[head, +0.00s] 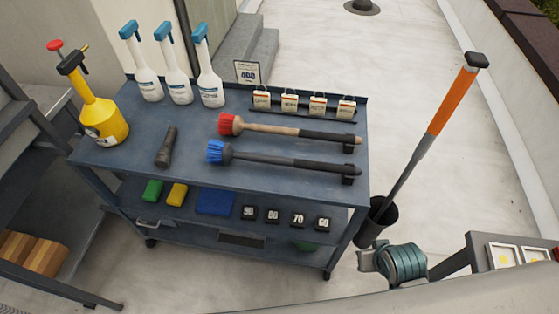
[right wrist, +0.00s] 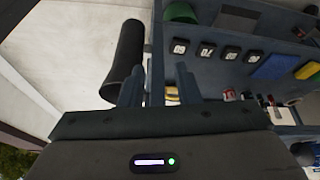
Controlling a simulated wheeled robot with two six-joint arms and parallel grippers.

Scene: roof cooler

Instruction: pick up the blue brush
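The blue brush (head: 265,159) lies on the top of the dark blue-grey cart (head: 120,182) in the head view. Its blue bristles are at the left, and its grey and black handle runs right to a small black holder (head: 349,178) near the cart's right edge. A red brush (head: 280,130) lies just behind it, apart and roughly parallel. My right gripper (right wrist: 160,85) shows in the right wrist view, with its two fingers apart and nothing between them. My left gripper is in neither view.
A black flashlight (head: 167,147), yellow sprayer (head: 101,116), several spray bottles (head: 176,80) and tags (head: 289,102) share the cart top. A black bucket (head: 376,222) with an orange-handled tool (head: 444,112) stands at the cart's right. A teal coil (head: 405,263) is in front.

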